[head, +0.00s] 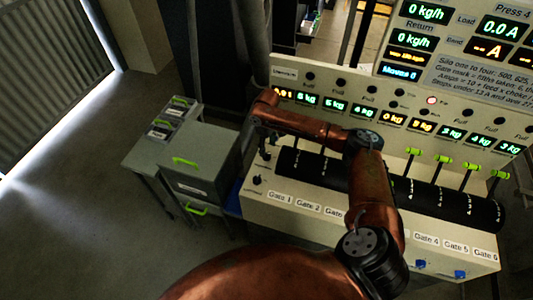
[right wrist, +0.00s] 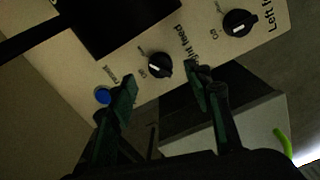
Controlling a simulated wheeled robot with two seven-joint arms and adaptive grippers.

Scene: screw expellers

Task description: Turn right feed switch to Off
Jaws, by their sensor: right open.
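The right feed switch (right wrist: 159,65) is a round black knob with a white mark, on a pale panel in the right wrist view. Its white mark lies roughly sideways, towards the picture's left; the small lettering beside it is too dim to read surely. My right gripper (right wrist: 161,76) is open, its two dark fingertips on either side of the knob in the picture. I cannot tell whether they touch it. In the head view my right gripper (head: 264,138) hangs at the left end of the console. My left gripper is not in view.
The left feed knob (right wrist: 240,22) and a blue button (right wrist: 103,96) flank the switch. The console (head: 285,216) carries several gate levers with green handles (head: 443,159). A grey cabinet (head: 200,165) stands left of the console. Open floor lies further left.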

